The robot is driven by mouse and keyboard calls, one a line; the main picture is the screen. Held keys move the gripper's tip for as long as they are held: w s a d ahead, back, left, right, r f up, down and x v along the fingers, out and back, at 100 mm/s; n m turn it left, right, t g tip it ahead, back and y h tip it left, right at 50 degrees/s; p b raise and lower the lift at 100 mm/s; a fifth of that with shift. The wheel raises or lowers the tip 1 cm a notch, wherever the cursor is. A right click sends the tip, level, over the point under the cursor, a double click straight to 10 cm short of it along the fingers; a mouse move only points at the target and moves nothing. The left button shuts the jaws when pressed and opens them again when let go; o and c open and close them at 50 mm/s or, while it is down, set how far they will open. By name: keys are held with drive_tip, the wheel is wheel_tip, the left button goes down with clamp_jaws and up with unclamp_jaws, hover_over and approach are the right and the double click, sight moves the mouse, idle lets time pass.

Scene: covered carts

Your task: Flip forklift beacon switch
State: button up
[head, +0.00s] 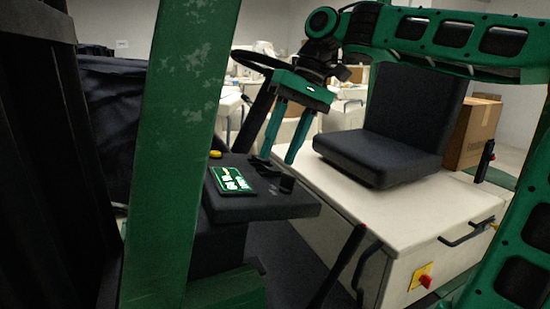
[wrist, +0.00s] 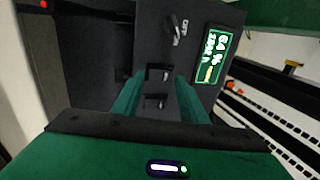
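The forklift's dark console (head: 265,207) carries small black switches (head: 287,184) beside a lit green display (head: 231,179). In the wrist view, two small black rocker switches (wrist: 158,74) sit one above the other on the dark panel, between my fingers in the picture. Their labels are too small to read, so I cannot tell which is the beacon switch. My gripper (head: 278,161) points down over the console's far edge, its teal fingers apart and empty. Its fingers also show in the wrist view (wrist: 161,77). I cannot tell whether a fingertip touches the panel.
A yellow button (head: 215,154) sits on the console's far left. A key-like knob (wrist: 173,32) is near the display in the wrist view. A green post (head: 185,130) stands close on the left, the steering wheel (head: 259,60) behind. A black seat (head: 378,158) is at right.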

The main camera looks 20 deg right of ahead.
drive_tip(key=v, duration=0.8)
drive_tip(key=shift+r, duration=0.15)
drive_tip(key=shift+d, duration=0.15)
drive_tip(key=s+d+f+m+h, duration=0.1)
drive_tip(key=s+d+f+m, duration=0.1)
drive_tip(key=s+d+f, duration=0.2)
drive_tip(key=s+d+f+m+h, duration=0.2)
drive_tip(key=s+d+f, duration=0.2)
drive_tip(key=s+f, duration=0.7)
drive_tip(key=s+d+f+m+h, duration=0.1)
drive_tip(key=s+d+f, duration=0.3)
drive_tip(key=f, duration=1.3)
drive_tip(key=s+m, duration=0.1)
drive_tip(key=s, duration=0.2)
drive_tip(key=shift+s, duration=0.4)
drive_tip(key=shift+r, duration=0.1)
drive_tip(key=shift+w+f, duration=0.25)
drive_tip(key=shift+w, duration=0.35)
